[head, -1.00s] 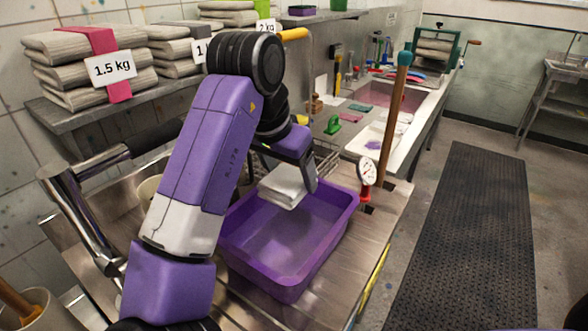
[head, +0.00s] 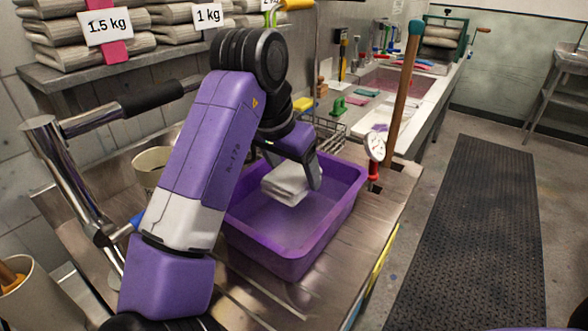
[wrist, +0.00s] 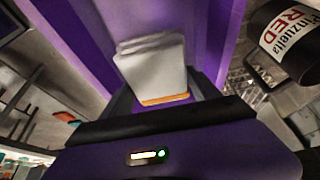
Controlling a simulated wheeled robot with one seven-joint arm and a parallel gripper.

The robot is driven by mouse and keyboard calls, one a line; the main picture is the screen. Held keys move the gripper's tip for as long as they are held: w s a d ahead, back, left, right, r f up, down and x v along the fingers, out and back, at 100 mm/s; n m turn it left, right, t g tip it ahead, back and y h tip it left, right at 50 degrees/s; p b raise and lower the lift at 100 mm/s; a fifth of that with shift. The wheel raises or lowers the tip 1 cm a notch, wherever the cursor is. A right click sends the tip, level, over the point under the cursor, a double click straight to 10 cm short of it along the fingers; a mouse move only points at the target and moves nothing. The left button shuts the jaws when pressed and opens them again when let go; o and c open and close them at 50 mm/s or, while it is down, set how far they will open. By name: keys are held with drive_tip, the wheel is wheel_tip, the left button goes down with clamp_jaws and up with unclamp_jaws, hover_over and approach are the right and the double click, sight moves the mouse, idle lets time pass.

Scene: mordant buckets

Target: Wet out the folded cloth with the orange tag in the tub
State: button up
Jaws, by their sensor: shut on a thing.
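The folded cloth (head: 288,184) is white-grey and in layers. In the wrist view the cloth (wrist: 155,66) shows an orange strip along its near edge, between the fingers. My gripper (head: 308,178) is shut on it and holds it inside the outline of the purple tub (head: 300,262). The tub stands on the metal counter and seems to hold a purplish liquid. I cannot tell whether the cloth's lower edge touches the liquid. In the wrist view my gripper (wrist: 158,98) has a finger on each side of the cloth, with the tub's purple wall beyond.
A dial gauge with a red base (head: 374,160) and a wooden pole (head: 404,90) stand by the tub's right side. A wire rack (head: 328,134) is behind it. A cream bucket (head: 152,166) is at left. A shelf (head: 62,78) holds stacked cloths.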

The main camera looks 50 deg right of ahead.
drive_tip(key=shift+f+b, duration=3.5)
drive_tip(key=shift+f, duration=0.4)
drive_tip(key=shift+w+a+r, duration=0.1)
drive_tip(key=shift+w+a+p, duration=0.15)
drive_tip(key=shift+a+p, duration=0.05)
drive_tip(key=shift+p, duration=0.15)
drive_tip(key=shift+s+d+p, duration=0.4)
drive_tip(key=shift+s+d, duration=0.15)
drive_tip(key=shift+d, duration=0.05)
drive_tip(key=shift+w+a, duration=0.1)
drive_tip(key=shift+w+a, duration=0.5)
